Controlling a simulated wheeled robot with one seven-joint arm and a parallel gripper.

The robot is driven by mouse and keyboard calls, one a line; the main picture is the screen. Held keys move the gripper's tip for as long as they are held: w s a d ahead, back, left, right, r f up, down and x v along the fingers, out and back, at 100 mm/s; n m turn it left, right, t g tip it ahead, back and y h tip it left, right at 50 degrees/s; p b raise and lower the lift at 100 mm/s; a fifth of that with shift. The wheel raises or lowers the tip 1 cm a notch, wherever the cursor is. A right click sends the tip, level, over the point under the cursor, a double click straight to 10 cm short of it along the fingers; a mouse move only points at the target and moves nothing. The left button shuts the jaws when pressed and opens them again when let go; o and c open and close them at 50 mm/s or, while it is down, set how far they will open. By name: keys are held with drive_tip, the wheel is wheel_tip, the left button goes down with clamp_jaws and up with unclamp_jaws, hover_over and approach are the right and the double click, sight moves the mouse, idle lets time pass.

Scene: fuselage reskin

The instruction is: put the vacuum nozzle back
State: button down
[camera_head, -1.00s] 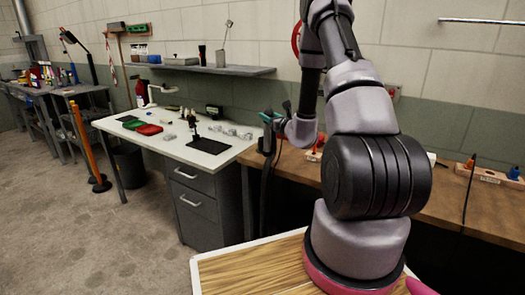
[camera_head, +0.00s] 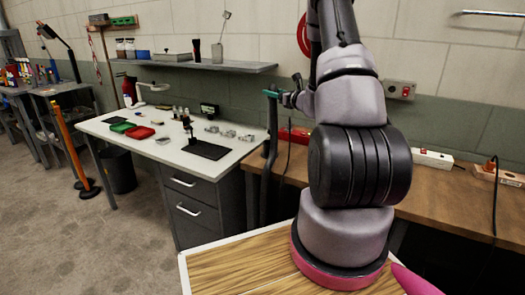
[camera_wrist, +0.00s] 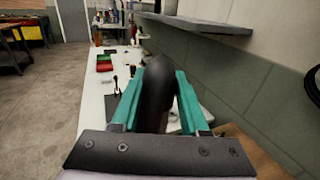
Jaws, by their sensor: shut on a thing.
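The vacuum nozzle (camera_head: 271,125) is a dark, long tube. In the head view it hangs roughly upright at the gap between the white table and the wooden bench. In the wrist view its dark rounded body (camera_wrist: 154,92) fills the space between the teal fingers. My gripper (camera_head: 271,93) is shut on its upper part; the fingers also show in the wrist view (camera_wrist: 157,80). The lower part of the nozzle runs down beside the grey drawer unit. I cannot make out a holder for it.
The white table (camera_head: 105,128) carries red and green trays, a black mat (camera_head: 208,150) and small metal parts. A grey shelf (camera_head: 215,68) hangs above it. The wooden bench (camera_head: 440,187) holds power strips. A dark bin (camera_head: 120,170) and orange post (camera_head: 70,145) stand at left.

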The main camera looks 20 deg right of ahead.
hover_over(274, 118)
drive_tip(key=w, duration=0.2)
drive_tip(key=f, duration=0.4)
drive_tip(key=shift+w+a+f, duration=0.15)
drive_tip(key=shift+a+f, duration=0.05)
drive_tip(key=shift+f, duration=2.95)
drive_tip(key=shift+c, duration=2)
unclamp_jaws()
